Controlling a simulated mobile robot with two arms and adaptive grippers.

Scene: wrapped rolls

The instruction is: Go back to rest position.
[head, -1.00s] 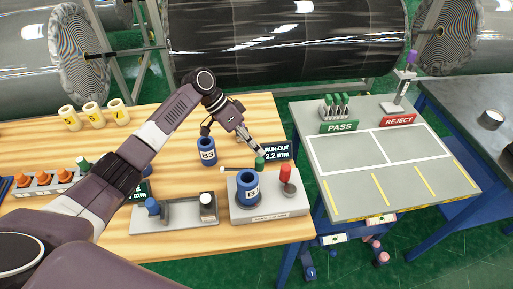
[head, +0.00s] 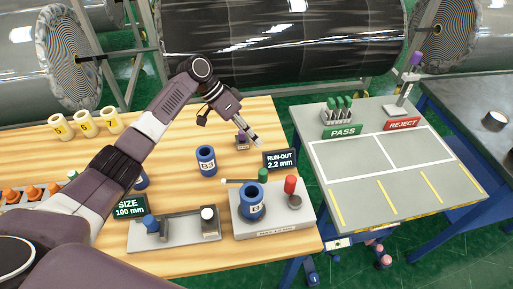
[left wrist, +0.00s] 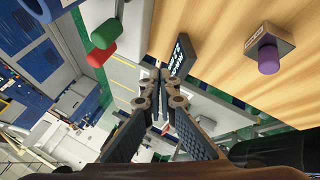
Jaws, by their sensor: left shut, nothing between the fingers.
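My left gripper (head: 258,143) is shut and empty, held over the back right of the wooden table (head: 200,262), near the run-out sign (head: 280,160) reading 2.2 mm. In the left wrist view its fingers (left wrist: 160,76) meet with nothing between them. A blue roll (head: 252,203) stands on the grey run-out fixture (head: 298,213), apart from the gripper. Another blue roll, marked B2 (head: 206,160), stands on the table left of the gripper. My right gripper is not in view.
A size fixture (head: 180,236) and its 100 mm sign (head: 130,207) stand at the table's front. A purple-topped block (head: 242,140) is close to my gripper. Several cream rolls (head: 86,123) stand at the back left. The grey PASS/REJECT table (head: 400,190) is mostly clear.

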